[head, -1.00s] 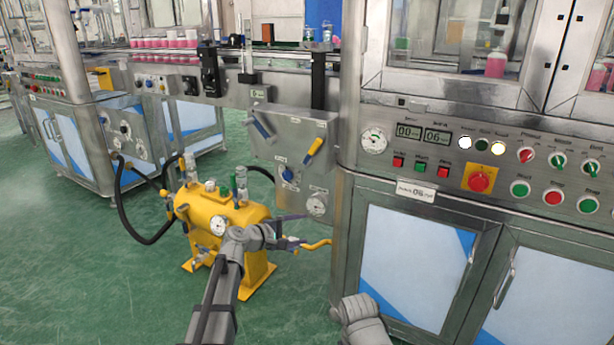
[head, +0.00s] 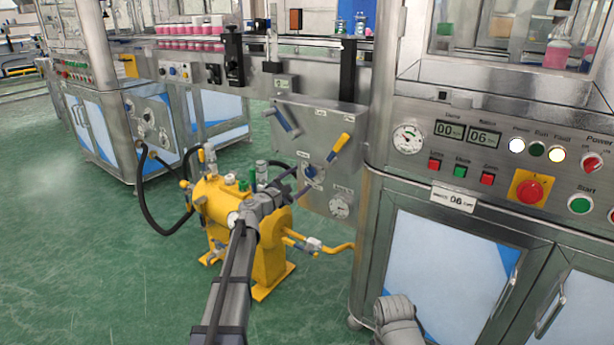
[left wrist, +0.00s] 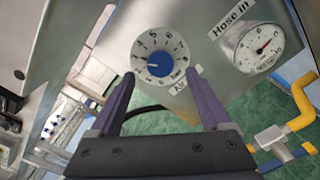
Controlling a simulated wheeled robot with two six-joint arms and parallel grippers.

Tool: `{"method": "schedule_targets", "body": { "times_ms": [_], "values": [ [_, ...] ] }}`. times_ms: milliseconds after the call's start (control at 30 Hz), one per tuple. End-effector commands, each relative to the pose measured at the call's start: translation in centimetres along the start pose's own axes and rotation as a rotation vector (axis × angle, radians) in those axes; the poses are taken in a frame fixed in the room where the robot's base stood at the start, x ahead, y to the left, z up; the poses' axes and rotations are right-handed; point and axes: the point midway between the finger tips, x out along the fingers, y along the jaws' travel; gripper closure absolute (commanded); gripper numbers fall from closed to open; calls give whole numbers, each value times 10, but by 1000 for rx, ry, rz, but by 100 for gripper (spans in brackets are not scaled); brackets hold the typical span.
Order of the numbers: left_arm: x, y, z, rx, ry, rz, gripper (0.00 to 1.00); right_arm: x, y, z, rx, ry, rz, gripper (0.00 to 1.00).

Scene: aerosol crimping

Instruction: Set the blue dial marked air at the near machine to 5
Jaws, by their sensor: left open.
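The blue dial (head: 312,173) is on the steel panel of the near machine, below a yellow-handled lever. In the left wrist view the dial (left wrist: 158,62) is a round blue knob on a white numbered ring, with the label "Air" beside it. A pale mark shows on the knob's left side; its exact number is too small to tell. My left gripper (head: 299,180) is open in front of the dial. In the left wrist view its two purple fingers (left wrist: 160,74) point at the dial, one either side of its lower part, and hold nothing. My right gripper is out of view.
A pressure gauge marked "Hose in" (left wrist: 257,47) sits beside the dial. The yellow tank (head: 258,245) stands below my left arm, with a yellow pipe (head: 338,247) running right. The control cabinet (head: 450,255) stands to the right. Green floor is open at left.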

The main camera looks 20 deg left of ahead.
Motion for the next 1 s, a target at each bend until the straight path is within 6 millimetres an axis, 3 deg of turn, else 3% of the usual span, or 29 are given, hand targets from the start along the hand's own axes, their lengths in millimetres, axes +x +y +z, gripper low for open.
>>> {"method": "schedule_targets", "body": {
  "times_ms": [100, 233, 567, 1000],
  "values": [
    [23, 0, -1, 1, -2, -2, 19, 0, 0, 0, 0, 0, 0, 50],
    [40, 1, -1, 1, -1, -1, 19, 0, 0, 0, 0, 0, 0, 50],
    [46, 0, 0, 1, 0, -1, 19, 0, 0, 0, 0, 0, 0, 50],
    [45, 0, 0, 1, 0, -1, 67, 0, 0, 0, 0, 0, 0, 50]
  ]
}}
